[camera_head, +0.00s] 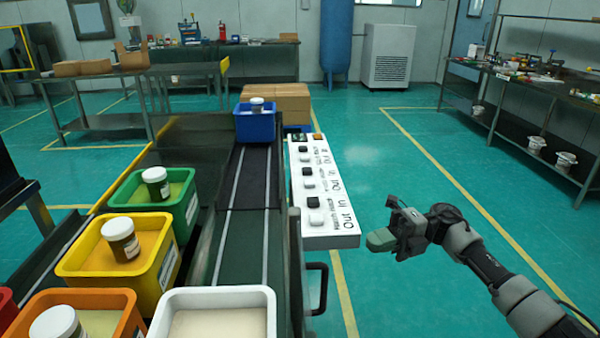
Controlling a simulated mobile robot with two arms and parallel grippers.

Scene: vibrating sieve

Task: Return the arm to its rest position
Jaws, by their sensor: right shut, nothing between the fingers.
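My right gripper (381,239) is shut and empty. It hangs in the air over the green floor, at the right of the white control panel (327,242) and apart from it. My right arm reaches in from the lower right corner. The panel has several black and white switches labelled In and Out. My left gripper is out of view.
Left of the panel runs a dark conveyor (240,220) with a blue bin (254,128) at its far end. Green (128,200), yellow (82,258), orange (118,300) and white bins (268,296) stand nearby. A workbench (560,105) stands far right. The floor around my right arm is clear.

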